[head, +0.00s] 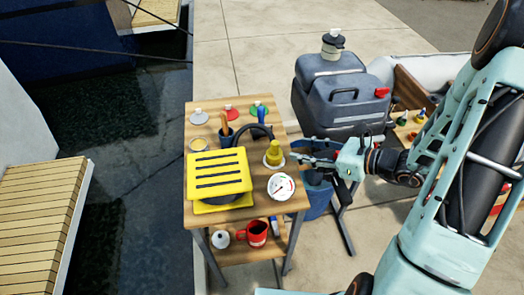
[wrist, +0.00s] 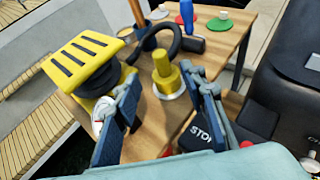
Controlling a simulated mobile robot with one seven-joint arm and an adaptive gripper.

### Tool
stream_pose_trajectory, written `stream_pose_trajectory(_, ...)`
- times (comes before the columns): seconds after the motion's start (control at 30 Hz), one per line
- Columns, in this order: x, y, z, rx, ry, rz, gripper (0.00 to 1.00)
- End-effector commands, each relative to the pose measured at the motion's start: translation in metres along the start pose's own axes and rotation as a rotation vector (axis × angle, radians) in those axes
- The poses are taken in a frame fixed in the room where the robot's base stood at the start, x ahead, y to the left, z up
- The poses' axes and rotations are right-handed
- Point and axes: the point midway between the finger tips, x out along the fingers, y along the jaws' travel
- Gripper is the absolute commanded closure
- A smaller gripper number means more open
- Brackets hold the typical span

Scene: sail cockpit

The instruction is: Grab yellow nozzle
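The yellow nozzle (head: 274,153) stands upright on a small pale round base on the wooden table, near its right edge. In the wrist view the nozzle (wrist: 166,72) is ahead of my gripper (wrist: 165,95), in line with the gap between the two fingers. My gripper is open and empty, just to the right of the nozzle in the head view (head: 300,158). The nozzle does not appear to be held.
A yellow slotted block (head: 220,172) and a round gauge (head: 280,187) stand close by on the table (head: 262,212). A black curved handle (wrist: 178,32) rises behind the nozzle. A red mug (head: 255,233) is on the lower shelf. A dark jerrycan (head: 335,100) stands at right.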

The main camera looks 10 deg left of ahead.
Motion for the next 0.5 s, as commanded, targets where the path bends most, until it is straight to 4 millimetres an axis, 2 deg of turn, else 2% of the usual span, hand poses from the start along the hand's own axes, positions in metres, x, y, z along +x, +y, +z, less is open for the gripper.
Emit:
stream_pose_trajectory(0.3, 0.045, -0.001, 0.000, 0.006, -0.007, -0.003, 0.61)
stream_pose_trajectory(0.5, 0.060, -0.001, 0.001, 0.005, -0.006, -0.004, 0.61)
